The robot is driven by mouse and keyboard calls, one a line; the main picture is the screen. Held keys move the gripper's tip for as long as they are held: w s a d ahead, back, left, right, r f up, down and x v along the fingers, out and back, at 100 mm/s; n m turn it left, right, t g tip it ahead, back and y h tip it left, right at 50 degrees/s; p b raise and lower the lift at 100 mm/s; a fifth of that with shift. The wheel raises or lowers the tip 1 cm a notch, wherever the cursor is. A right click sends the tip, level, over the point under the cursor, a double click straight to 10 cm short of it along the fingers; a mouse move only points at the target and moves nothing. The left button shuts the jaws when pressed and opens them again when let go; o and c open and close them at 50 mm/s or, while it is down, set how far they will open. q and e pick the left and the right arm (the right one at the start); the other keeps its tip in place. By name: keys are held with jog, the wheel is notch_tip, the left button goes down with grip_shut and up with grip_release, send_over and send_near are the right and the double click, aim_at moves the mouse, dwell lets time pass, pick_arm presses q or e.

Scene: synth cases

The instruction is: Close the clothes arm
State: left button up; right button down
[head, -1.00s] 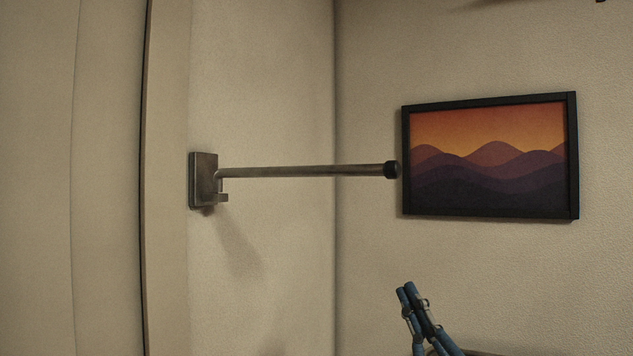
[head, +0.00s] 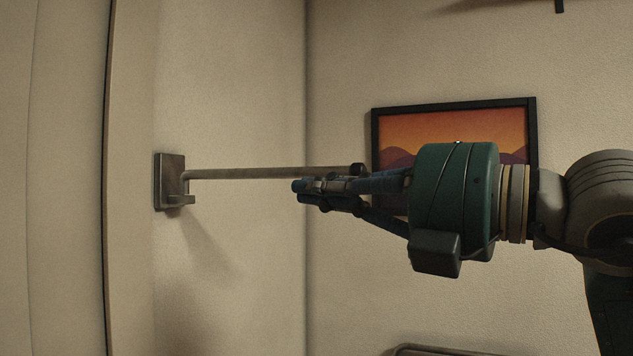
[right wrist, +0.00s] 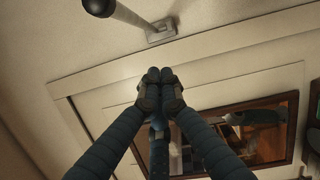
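The clothes arm (head: 265,174) is a thin metal rod on a square wall plate (head: 169,181). It sticks straight out from the left wall, roughly level in the head view, with a dark cap (head: 357,169) at its free end. My right gripper (head: 297,191) is just below the rod's outer part in the head view; I cannot tell if they touch. In the right wrist view the two fingertips (right wrist: 160,75) are together with nothing between them. There the rod (right wrist: 130,14) and its dark cap (right wrist: 98,6) show above the fingers, apart from them. My left gripper is not in view.
A framed mountain picture (head: 455,122) hangs on the right wall, partly hidden by my right arm. A dark-framed reflective panel (right wrist: 282,108) shows at the right of the right wrist view. A brown-edged object (head: 430,350) shows at the bottom of the head view.

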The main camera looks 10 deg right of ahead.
jog(key=w+a+r+p, duration=0.1)
jog(key=w+a+p, duration=0.2)
jog(key=w+p, duration=0.2)
jog(key=w, duration=0.3)
jog(key=shift+w+a, duration=0.25)
jog(key=shift+w, duration=0.05)
jog(key=shift+a, duration=0.1)
